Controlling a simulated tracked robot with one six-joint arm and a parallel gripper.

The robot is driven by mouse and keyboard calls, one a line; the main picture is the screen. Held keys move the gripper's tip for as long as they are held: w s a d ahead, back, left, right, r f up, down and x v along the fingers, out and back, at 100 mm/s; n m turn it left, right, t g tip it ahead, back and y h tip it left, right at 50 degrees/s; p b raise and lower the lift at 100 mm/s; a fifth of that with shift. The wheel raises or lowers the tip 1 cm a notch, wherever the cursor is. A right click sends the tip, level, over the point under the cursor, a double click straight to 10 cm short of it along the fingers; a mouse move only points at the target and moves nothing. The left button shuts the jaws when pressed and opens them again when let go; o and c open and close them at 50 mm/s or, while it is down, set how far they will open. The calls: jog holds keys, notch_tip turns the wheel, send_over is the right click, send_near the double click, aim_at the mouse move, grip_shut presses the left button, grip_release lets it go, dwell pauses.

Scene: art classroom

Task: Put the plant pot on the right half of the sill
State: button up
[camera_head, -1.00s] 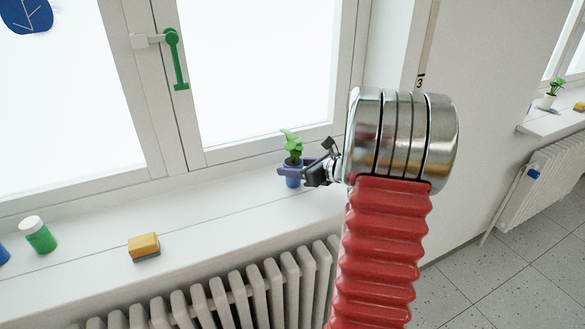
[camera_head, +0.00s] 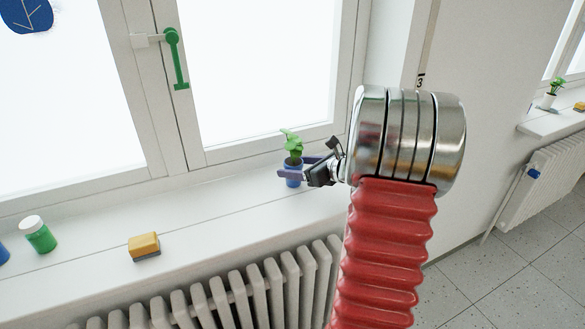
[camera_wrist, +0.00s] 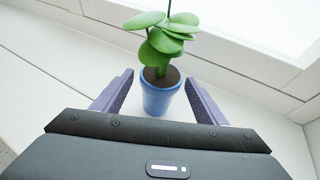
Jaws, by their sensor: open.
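The plant pot (camera_head: 292,178) is blue with a green leafy plant. It stands upright on the white sill (camera_head: 215,215), toward the sill's right end in the head view. My gripper (camera_head: 290,172) is open, with one purple finger on each side of the pot's near part. In the wrist view the gripper (camera_wrist: 160,88) shows a gap between each finger and the pot. The pot's far side is hidden.
A yellow sponge (camera_head: 144,246) and a green jar with a white lid (camera_head: 38,234) are on the sill to the left. The window handle (camera_head: 176,60) hangs above. A radiator (camera_head: 215,300) is below the sill. The sill between sponge and pot is clear.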

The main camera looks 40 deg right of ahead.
jog(key=v, duration=1)
jog(key=shift+s, duration=0.3)
jog(key=shift+r, duration=0.15)
jog(key=a+r+n+g+y, duration=0.1)
jog(key=a+n+g+y, duration=0.4)
jog(key=a+n, duration=1.55)
jog(key=s+a+n+g+h, duration=0.1)
jog(key=s+a+n+h, duration=0.2)
jog(key=s+a+n, duration=0.4)
jog(key=s+a+r+n+g+h, duration=0.1)
jog(key=s+a+n+h, duration=0.2)
jog(key=s+a+n, duration=0.3)
jog(key=a+n, duration=0.1)
jog(key=a, duration=0.4)
jog(key=shift+s+r+g, duration=0.25)
jog(key=shift+s+g, duration=0.1)
jog(key=shift+g, duration=0.05)
jog(key=shift+a, duration=0.15)
